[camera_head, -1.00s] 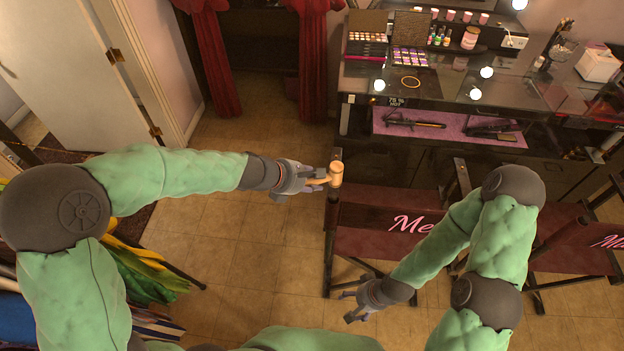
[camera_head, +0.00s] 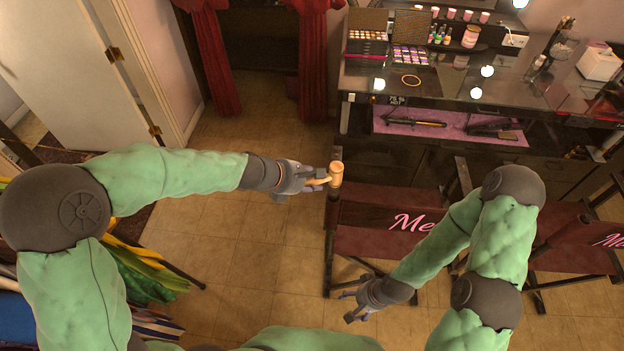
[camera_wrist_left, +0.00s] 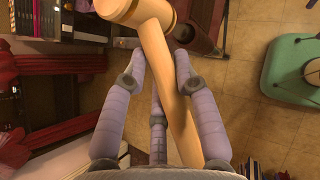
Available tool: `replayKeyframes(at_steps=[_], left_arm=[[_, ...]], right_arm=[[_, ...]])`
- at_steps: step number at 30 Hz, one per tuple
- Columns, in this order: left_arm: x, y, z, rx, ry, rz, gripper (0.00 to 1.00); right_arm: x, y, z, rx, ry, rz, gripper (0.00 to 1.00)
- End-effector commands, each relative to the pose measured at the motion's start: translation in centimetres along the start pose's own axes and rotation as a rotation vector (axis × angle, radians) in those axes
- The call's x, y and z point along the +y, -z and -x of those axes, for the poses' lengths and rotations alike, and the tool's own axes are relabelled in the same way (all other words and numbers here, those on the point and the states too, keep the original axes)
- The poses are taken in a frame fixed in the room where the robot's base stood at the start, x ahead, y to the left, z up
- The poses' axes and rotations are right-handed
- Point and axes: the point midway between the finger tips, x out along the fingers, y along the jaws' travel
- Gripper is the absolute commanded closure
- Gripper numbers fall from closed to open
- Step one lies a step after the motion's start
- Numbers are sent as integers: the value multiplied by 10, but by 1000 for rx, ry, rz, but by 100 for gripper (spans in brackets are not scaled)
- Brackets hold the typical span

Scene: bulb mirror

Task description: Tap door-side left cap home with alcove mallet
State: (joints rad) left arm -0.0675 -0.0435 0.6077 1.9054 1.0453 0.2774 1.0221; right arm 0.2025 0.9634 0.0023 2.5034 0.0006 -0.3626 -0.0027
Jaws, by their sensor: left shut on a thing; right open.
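My left gripper (camera_head: 313,182) is shut on the handle of a light wooden mallet (camera_head: 336,174). In the left wrist view the mallet (camera_wrist_left: 166,80) runs between the fingers (camera_wrist_left: 155,62), its head beyond the fingertips. In the head view the mallet head is over the upper end of the near chair's left post (camera_head: 331,212). The head hides the post's top, so I cannot see the cap there or tell whether they touch. My right gripper (camera_head: 352,305) is open and empty, low in front of the same chair.
The dark red chair back (camera_head: 375,238) with pink lettering is beside the mallet; a second chair (camera_head: 575,246) stands right. Behind is a glass-topped vanity (camera_head: 450,92) with makeup and lit bulbs. A red curtain (camera_head: 313,60) and white door (camera_head: 65,60) stand at left. Tiled floor (camera_head: 240,255) is open.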

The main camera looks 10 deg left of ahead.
Motion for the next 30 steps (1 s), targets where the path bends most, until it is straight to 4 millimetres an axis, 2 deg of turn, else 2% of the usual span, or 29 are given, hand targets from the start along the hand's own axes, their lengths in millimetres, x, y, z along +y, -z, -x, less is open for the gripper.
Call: replayKeyframes(at_steps=[3,11,17,27,30], left_arm=[[-4,15,-15,0,0,1,100],[-11,40,-40,0,0,1,100],[-8,29,-29,0,-1,0,100],[0,0,0,0,0,0,100],[0,-2,2,0,0,0,100]], right_arm=[[7,1,-20,0,0,0,25],[19,2,-52,-1,0,0,25],[13,1,-38,0,0,0,25],[0,0,1,0,0,0,25],[-1,0,4,0,0,0,25]])
